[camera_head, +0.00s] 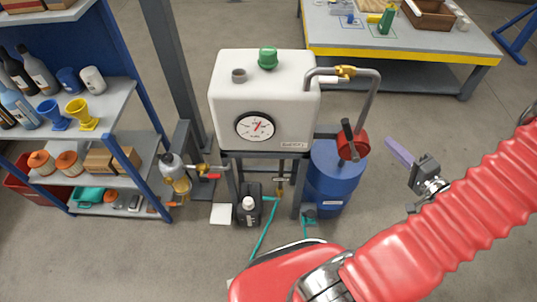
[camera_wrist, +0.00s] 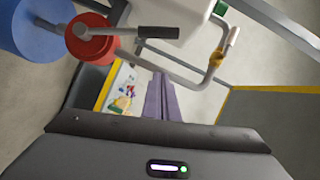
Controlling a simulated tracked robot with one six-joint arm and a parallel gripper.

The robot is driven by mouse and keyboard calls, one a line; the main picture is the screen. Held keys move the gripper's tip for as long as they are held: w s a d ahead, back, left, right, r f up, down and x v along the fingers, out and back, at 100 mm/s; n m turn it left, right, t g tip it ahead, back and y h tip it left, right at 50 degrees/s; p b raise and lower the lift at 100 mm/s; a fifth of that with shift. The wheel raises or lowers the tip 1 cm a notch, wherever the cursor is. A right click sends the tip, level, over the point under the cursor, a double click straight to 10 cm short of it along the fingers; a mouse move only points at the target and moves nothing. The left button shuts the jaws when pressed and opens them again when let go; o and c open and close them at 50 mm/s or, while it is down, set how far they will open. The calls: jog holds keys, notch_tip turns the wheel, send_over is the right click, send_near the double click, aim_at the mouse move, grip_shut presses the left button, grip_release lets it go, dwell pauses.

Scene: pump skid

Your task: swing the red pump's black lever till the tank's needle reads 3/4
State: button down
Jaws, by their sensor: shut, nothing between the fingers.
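The white tank (camera_head: 262,100) stands on a frame, with a round gauge (camera_head: 255,127) on its front. The gauge's red needle points up and slightly right; its marks are too small to read. The red pump (camera_head: 352,147) sits on a blue drum (camera_head: 325,185) right of the tank. Its lever (camera_head: 347,132) stands up, tilted slightly left. In the wrist view the pump (camera_wrist: 92,42) is upper left, and its lever (camera_wrist: 158,32) reaches right to a black grip. My gripper (camera_head: 389,142), with purple fingers, is shut and empty, apart from the lever on its right; its fingers also show in the wrist view (camera_wrist: 162,78).
A bent grey pipe (camera_head: 375,90) with a brass valve (camera_head: 345,71) joins pump and tank. A shelf (camera_head: 85,120) of bottles and funnels stands left. A workbench (camera_head: 400,40) is at the back. Open floor lies right of the drum.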

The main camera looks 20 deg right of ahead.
jog(key=shift+f, duration=0.1)
jog(key=s+d+f+n+g+h, duration=0.3)
jog(key=s+d+f+g+h, duration=0.4)
jog(key=d+g, duration=0.35)
jog(key=w+a+r+n+y, duration=0.1)
jog(key=a+r+n+y, duration=0.1)
jog(key=a+r, duration=0.6)
jog(key=w+a+r+n+y, duration=0.1)
jog(key=a+r+n, duration=0.4)
jog(key=a, duration=1.8)
jog(key=w+a+r+n+y, duration=0.2)
jog(key=a+r+n, duration=0.2)
jog(key=a+r, duration=0.8)
jog(key=a, duration=0.3)
jog(key=shift+a+r+y, duration=0.15)
jog(key=shift+a+y, duration=0.05)
jog(key=shift+y, duration=0.2)
jog(key=shift+g, duration=0.25)
